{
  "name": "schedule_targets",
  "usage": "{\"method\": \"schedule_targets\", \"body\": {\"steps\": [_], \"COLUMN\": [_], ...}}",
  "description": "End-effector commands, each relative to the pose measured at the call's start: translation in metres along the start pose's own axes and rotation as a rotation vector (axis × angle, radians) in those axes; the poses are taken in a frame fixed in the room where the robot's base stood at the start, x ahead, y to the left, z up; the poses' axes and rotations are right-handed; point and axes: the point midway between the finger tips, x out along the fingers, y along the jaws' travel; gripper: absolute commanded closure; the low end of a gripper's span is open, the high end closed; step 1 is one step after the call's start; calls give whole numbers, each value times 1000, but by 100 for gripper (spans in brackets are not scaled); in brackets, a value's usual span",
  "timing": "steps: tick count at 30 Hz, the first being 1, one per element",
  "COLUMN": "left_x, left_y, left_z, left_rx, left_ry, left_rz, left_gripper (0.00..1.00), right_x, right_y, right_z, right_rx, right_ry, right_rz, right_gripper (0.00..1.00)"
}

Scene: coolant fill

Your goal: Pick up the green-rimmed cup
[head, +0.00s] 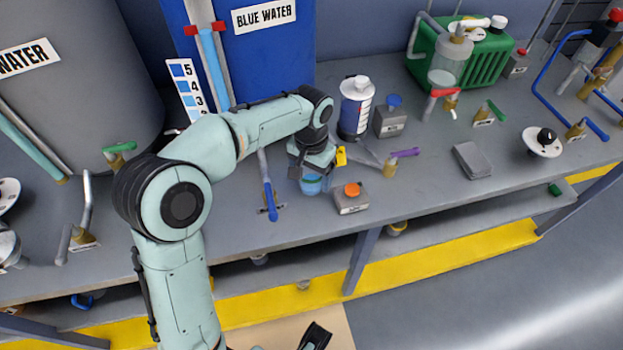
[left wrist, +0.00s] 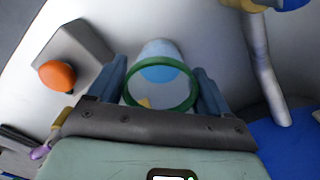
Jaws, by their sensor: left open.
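The green-rimmed cup (head: 312,187) stands on the grey bench, partly hidden by my left gripper (head: 311,174) in the head view. In the left wrist view the cup (left wrist: 160,64) is pale and see-through, with blue at its base and a green ring at its rim. My left gripper (left wrist: 162,82) is open, with one blue finger on each side of the cup. Small gaps seem to show between fingers and cup; contact is hard to tell. A dark piece at the bottom edge of the head view looks like part of my right gripper (head: 315,336); its jaws are unclear.
A grey box with an orange cap (head: 352,197) stands close right of the cup. A blue-handled tap (head: 269,198) is to its left. A white and blue bottle (head: 356,108) and a blue-capped grey box (head: 390,117) stand behind. The blue water tank (head: 262,60) is at the back.

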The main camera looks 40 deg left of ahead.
Motion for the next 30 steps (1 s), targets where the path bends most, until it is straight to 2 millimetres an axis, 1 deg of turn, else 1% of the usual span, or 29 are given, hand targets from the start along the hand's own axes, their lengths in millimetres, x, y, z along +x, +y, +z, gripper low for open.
{"method": "schedule_targets", "body": {"steps": [1,3,9,10,11,12,13,14,24,28,30], "left_x": [6,9,9,9,9,9,9,9,6,-3,-12], "left_y": [0,0,0,0,0,0,0,0,0,0,0], "left_z": [0,0,0,0,0,0,0,0,0,-1,-1], "left_rx": [0,0,0,0,0,0,0,0,0,0,0], "left_ry": [-1,-1,1,1,1,1,1,1,2,5,5], "left_rz": [0,0,0,0,0,0,0,0,0,0,0], "left_gripper": [21,21,21,24,34,47,57,64,64,64,64], "right_x": [2,2,1,1,1,1,1,1,1,-1,-3], "right_y": [0,0,0,0,0,0,0,0,0,0,0], "right_z": [-1,-1,-1,-1,-1,-1,-1,-1,-1,0,1], "right_rx": [-1,-1,-1,-1,-1,-1,-1,-1,0,0,0], "right_ry": [2,3,4,4,4,4,4,4,3,1,-1], "right_rz": [-1,-1,-1,-1,-1,-1,-1,-1,0,0,1], "right_gripper": [55,55,55,55,55,55,55,55,55,55,55]}}
